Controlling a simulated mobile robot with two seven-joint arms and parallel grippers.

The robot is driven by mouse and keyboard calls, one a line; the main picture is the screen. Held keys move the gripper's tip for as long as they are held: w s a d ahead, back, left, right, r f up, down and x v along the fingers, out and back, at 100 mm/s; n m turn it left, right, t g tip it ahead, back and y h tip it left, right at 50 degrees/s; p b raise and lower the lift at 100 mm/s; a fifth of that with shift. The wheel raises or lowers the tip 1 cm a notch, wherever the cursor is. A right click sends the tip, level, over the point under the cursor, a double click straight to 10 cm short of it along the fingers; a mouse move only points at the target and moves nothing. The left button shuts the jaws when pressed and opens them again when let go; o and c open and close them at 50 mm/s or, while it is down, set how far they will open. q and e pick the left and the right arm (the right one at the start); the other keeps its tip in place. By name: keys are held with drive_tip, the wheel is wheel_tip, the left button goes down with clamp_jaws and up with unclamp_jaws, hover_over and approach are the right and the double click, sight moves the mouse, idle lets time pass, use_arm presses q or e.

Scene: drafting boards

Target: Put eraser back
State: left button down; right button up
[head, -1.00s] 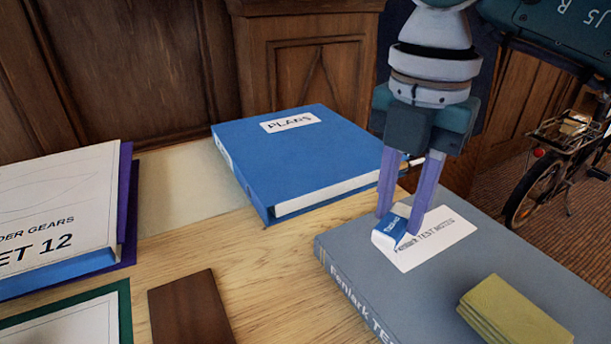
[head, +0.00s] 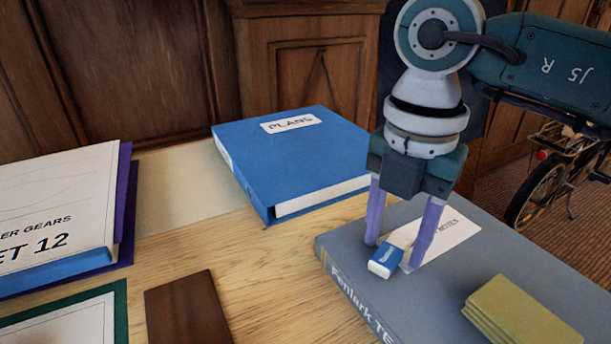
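The eraser (head: 385,262), with a blue sleeve, lies on the grey book (head: 350,262) near its front left edge, beside the book's white label. My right gripper (head: 394,254) points down over the book. Its two purple fingers are spread, one on each side of the eraser, with a visible gap, so it is open. The far part of the eraser is partly hidden between the fingers. My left gripper is not in view.
A yellow-green stack of pads (head: 520,315) lies on the book to the right. A blue PLANS binder (head: 290,160) lies behind. A dark brown block (head: 187,310), a green-edged sheet (head: 70,322) and a white-covered book (head: 50,210) are at left. Bare wood (head: 255,260) shows between.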

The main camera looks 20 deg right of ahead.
sight(394, 246)
drive_tip(key=shift+o, duration=0.2)
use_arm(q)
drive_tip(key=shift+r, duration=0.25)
use_arm(e)
drive_tip(key=shift+r, duration=0.3)
use_arm(q)
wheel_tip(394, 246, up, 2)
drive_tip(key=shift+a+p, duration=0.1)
drive_tip(key=shift+p, duration=1.1)
use_arm(e)
wheel_tip(394, 246, up, 12)
drive_tip(key=shift+f, duration=0.1)
